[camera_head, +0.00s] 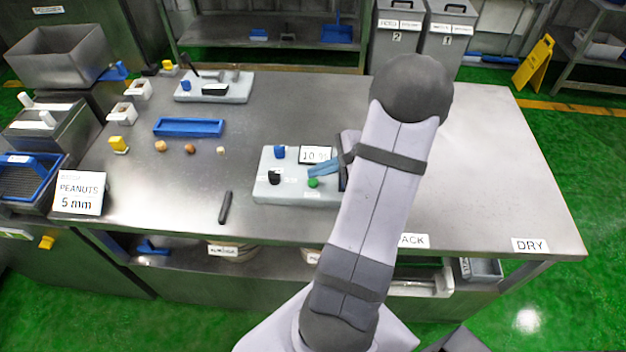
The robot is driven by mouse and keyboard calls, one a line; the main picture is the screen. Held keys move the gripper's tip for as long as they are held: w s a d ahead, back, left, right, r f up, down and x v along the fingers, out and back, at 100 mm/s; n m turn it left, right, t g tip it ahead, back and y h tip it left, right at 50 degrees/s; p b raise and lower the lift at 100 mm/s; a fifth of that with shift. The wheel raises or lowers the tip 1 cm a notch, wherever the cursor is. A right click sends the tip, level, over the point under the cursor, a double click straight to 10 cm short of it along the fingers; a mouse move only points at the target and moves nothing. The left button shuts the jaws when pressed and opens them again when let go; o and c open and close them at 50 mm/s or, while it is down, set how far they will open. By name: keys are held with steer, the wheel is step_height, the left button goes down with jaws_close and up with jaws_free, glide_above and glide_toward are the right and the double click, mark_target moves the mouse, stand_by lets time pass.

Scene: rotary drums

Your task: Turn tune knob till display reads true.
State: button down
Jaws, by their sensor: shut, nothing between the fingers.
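A pale control panel (290,195) lies on the steel table. It carries a small white display (315,155) with dark digits that look like 10.9-something; the last part is hard to read. A blue knob (279,152), a black knob (273,177) and a green button or knob (313,183) sit on the panel. Their labels are too small to read, so I cannot tell which is the tune knob. My gripper (314,171) has its blue fingers shut and empty, just below the display and close above the green knob. I cannot tell whether they touch it. My arm hides the panel's right side.
A second panel (240,90) stands at the back of the table. A blue tray (188,127) and several small nuts lie left of centre. A dark bar (225,207) lies left of the control panel. A peanuts sign (80,192) stands at left. The table's right side is clear.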

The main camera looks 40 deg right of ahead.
mark_target(317, 183)
steer(key=shift+r+p, duration=1.8)
steer(key=shift+r, duration=0.65)
